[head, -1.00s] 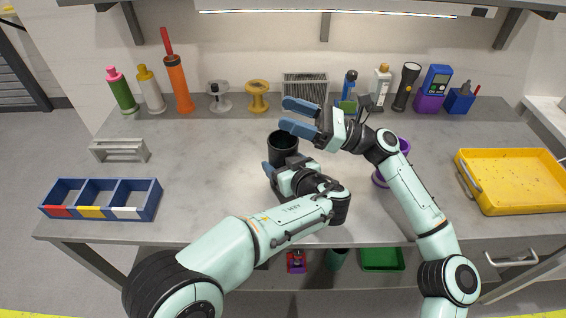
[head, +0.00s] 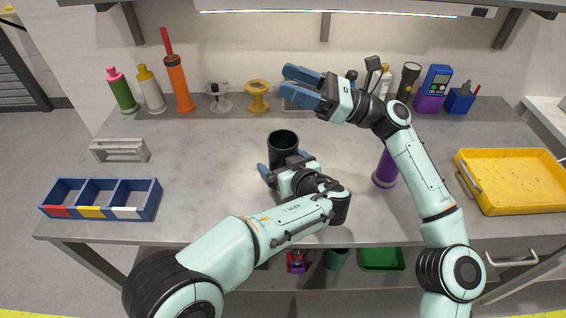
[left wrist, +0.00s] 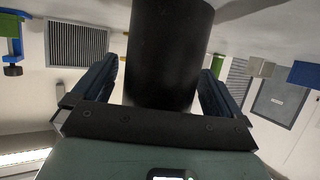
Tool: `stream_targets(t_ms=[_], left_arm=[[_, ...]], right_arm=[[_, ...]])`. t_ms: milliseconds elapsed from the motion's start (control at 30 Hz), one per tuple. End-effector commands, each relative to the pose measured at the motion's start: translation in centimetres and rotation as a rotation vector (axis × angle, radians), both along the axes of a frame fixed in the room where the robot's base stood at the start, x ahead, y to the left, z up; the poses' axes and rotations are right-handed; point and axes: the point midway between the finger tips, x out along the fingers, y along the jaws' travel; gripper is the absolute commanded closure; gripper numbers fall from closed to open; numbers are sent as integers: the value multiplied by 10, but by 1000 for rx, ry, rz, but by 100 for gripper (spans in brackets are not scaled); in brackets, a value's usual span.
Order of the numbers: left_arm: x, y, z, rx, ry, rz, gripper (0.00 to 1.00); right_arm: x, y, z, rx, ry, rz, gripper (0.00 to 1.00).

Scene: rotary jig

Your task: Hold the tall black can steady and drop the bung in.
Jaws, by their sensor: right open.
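The tall black can (head: 283,146) stands upright on the grey bench near its middle, its dark mouth facing up. It fills the middle of the left wrist view (left wrist: 168,55). My left gripper (head: 283,164) is low at the can, one finger on each side, with slim gaps showing, so it is open around the can. My right gripper (head: 303,85) is open and empty, raised above and behind the can. I cannot make out the bung; the inside of the can is too dark to tell whether it is in there.
A purple upright piece (head: 385,170) stands right of the can beside my right arm. A yellow tray (head: 512,207) is at the right, a blue divided bin (head: 152,200) at the left. Bottles and tools line the back. The left middle of the bench is clear.

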Motion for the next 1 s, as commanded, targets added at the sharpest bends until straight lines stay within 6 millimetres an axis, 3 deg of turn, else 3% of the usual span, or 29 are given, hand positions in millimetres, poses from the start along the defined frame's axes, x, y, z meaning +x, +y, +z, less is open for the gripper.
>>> stream_targets(t_ms=[267,700,1000], left_arm=[[-13,-8,7,-1,-1,-3,0],[-85,-44,39,-1,-1,-3,0],[-99,-51,46,0,0,0,0]], right_arm=[[0,0,0,0,0,0,38],[0,0,0,0,0,0,38],[0,0,0,0,0,0,38]])
